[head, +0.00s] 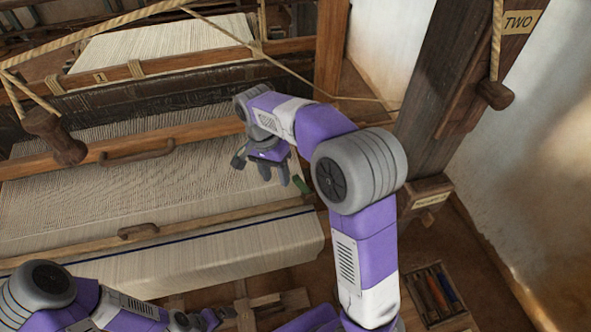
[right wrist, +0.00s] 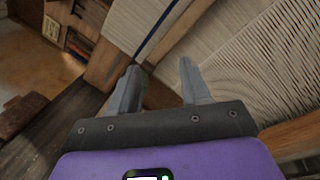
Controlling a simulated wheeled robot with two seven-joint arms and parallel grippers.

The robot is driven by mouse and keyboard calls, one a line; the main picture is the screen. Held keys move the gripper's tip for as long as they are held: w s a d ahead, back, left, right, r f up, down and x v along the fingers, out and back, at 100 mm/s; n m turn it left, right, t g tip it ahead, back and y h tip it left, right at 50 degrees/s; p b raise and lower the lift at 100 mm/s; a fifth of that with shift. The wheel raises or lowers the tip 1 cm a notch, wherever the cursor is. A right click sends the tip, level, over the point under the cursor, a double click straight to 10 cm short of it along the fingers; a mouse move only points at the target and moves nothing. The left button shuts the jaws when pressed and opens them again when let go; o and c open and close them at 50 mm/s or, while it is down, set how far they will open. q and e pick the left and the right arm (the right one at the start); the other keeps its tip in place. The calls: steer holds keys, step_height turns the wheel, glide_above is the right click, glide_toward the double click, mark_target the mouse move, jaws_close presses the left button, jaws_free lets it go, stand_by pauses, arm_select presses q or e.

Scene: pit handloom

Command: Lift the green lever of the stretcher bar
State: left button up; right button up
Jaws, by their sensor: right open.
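The stretcher bar (head: 75,248) is a long wooden strip lying across the pale cloth. Its small green lever (head: 300,184) shows near the bar's right end. My right gripper (head: 274,176) is open and empty above the cloth, just left of the lever and apart from it in the picture. In the right wrist view the open fingers (right wrist: 158,85) point toward the bar (right wrist: 183,27); the lever cannot be clearly made out there and may be behind the left finger. My left gripper (head: 214,317) is low at the bottom edge, and its jaw state is unclear.
A wooden beam with a handle (head: 138,150) crosses behind the cloth. A dark post (head: 440,100) stands at right. A wooden peg on a rope (head: 55,137) hangs at left. A tool box (head: 437,292) lies at lower right.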

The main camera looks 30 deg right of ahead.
mark_target(300, 183)
steer(key=d+r+m, duration=0.1)
steer(key=d+m, duration=0.3)
steer(key=d, duration=0.2)
steer(key=shift+n+g, duration=0.3)
steer(key=x, duration=0.7)
steer(key=shift+s+a+r, duration=0.1)
steer(key=shift+s, duration=0.1)
steer(key=shift+c, duration=0.2)
jaws_close()
